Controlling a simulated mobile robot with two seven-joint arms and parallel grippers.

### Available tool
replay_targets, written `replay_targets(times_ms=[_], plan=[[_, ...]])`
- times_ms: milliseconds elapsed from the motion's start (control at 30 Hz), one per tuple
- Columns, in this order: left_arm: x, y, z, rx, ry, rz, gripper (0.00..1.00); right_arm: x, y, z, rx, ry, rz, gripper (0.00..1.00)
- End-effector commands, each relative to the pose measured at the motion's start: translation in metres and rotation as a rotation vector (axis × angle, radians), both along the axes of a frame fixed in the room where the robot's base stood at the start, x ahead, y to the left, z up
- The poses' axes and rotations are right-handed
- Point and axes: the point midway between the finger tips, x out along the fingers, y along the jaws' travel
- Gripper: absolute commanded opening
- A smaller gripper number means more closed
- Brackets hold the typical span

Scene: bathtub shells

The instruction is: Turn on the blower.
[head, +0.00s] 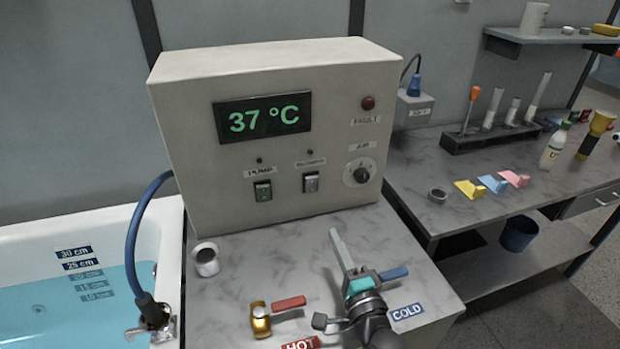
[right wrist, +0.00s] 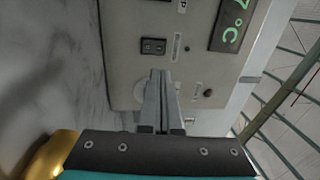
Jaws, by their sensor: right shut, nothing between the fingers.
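A beige control box (head: 290,140) stands on the counter with a green "37 °C" display (head: 262,117). The blower switch (head: 311,182) is a grey rocker right of the greenish pump switch (head: 263,190); the label over it is blurred. The small lamps above both switches look dark. My right gripper (head: 335,236) is shut and empty, in front of and below the blower switch, apart from the panel. In the right wrist view the blower switch (right wrist: 153,46) lies just beyond the fingertips (right wrist: 158,74). My left gripper is not in view.
An air knob (head: 360,172) and a red fault light (head: 368,103) are on the panel's right side. A red-handled valve (head: 288,304) and a blue handle (head: 394,273) are near my right gripper. A filled tub (head: 75,290) is at left, a side bench (head: 450,165) at right.

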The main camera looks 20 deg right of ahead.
Motion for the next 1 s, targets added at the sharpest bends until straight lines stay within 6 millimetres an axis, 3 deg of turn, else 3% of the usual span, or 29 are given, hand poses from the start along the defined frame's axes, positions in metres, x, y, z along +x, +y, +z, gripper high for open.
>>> replay_targets(times_ms=[533, 1000], plan=[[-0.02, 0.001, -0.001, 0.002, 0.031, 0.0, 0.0, 0.006, -0.003, 0.002, 0.012, -0.01, -0.01, 0.0], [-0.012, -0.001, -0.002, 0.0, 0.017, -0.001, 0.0, 0.076, 0.0, 0.012, 0.012, -0.011, -0.01, 0.0]])
